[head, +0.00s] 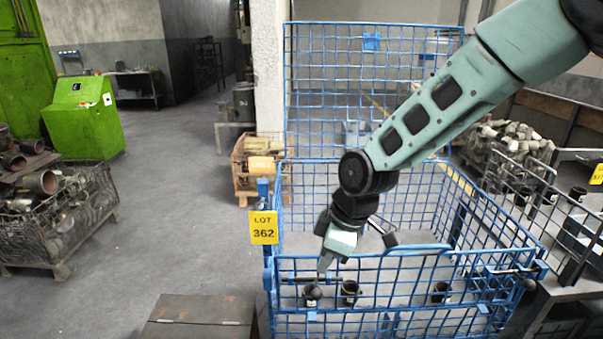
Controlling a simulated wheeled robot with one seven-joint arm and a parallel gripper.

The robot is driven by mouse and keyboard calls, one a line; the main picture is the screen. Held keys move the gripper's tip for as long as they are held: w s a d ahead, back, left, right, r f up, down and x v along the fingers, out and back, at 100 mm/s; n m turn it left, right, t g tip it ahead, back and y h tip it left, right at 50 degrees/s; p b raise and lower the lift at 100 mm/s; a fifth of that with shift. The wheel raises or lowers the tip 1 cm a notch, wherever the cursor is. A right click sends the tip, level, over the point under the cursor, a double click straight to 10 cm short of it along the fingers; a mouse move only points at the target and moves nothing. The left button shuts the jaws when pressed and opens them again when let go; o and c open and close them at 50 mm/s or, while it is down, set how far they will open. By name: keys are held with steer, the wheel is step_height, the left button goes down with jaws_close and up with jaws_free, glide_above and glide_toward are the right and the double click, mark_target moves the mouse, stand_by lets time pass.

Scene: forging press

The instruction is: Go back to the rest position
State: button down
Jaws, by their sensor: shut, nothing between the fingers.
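My green-grey arm comes in from the upper right and hangs over the blue wire cage (460,252). My gripper (323,270) points down near the cage's front left, by the front wall's top rail. It is shut and empty. A dark round part (311,296) is just below the fingertips; I cannot tell whether they touch. A second dark part (349,293) is to its right, and a third (441,292) farther right. The front mesh partly covers them.
A yellow LOT 362 sign (264,228) hangs at the cage's left corner. A brown box (200,312) stands front left. A wire bin (60,215) of metal parts is at the left. A rack (556,225) stands close on the right.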

steer(key=s+d+r+m+h, duration=0.1)
steer(key=s+d+r+m, duration=0.1)
steer(key=s, duration=0.6)
steer(key=s+d+r+m+h, duration=0.1)
steer(key=s+d+r+m, duration=0.2)
steer(key=s, duration=0.5)
steer(key=s+d+r+m, duration=0.2)
steer(key=s+r, duration=0.1)
steer(key=s, duration=0.5)
steer(key=shift+s+d+g+h, duration=0.25)
steer(key=shift+g+h, duration=0.15)
